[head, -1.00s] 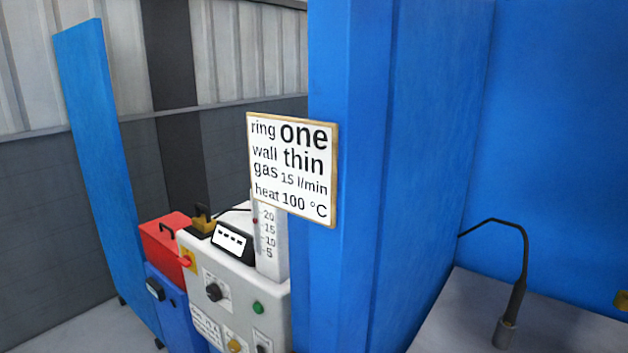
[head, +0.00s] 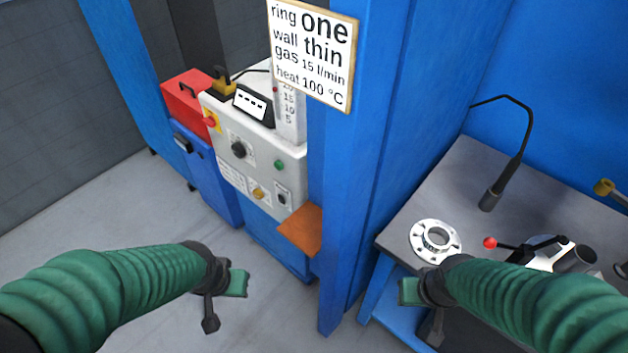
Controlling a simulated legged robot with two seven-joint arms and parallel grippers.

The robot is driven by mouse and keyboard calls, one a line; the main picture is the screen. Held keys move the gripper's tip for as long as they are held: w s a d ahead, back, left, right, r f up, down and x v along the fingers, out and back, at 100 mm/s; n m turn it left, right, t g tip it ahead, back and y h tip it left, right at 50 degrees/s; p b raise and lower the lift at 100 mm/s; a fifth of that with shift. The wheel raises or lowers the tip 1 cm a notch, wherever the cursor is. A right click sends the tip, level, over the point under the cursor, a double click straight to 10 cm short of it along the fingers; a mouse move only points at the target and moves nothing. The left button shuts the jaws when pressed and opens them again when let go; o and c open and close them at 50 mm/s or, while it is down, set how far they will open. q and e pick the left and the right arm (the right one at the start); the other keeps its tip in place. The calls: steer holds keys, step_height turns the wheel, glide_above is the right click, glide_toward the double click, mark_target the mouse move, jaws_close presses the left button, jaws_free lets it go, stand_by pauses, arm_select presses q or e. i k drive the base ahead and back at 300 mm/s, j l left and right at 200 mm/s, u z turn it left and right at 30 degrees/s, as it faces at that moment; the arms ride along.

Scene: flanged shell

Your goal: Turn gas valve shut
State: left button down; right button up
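I cannot tell for certain which part is the gas valve. A white gas flow scale (head: 290,112) marked with numbers, partly hidden by the sign, stands at the right end of the grey control box (head: 262,160). The box front carries a black rotary knob (head: 239,149), a green button (head: 279,164) and a yellow knob (head: 258,193). My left gripper (head: 226,297) is below and in front of the box, apart from it and with nothing visible in it. My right gripper (head: 420,305) is in front of the bench, also apart from everything. Their finger gaps do not show clearly.
The sign (head: 314,50) reads ring one, wall thin, gas 15 l/min, heat 100 °C. A blue post (head: 345,200) separates the box from the grey bench (head: 455,185). On the bench are a flanged ring (head: 435,240) and a red-knobbed lever (head: 490,242). Floor at left is clear.

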mark_target(258, 194)
steer(key=i+l+u, duration=0.25)
steer(key=j+z, duration=0.3)
steer(key=j, duration=1.4)
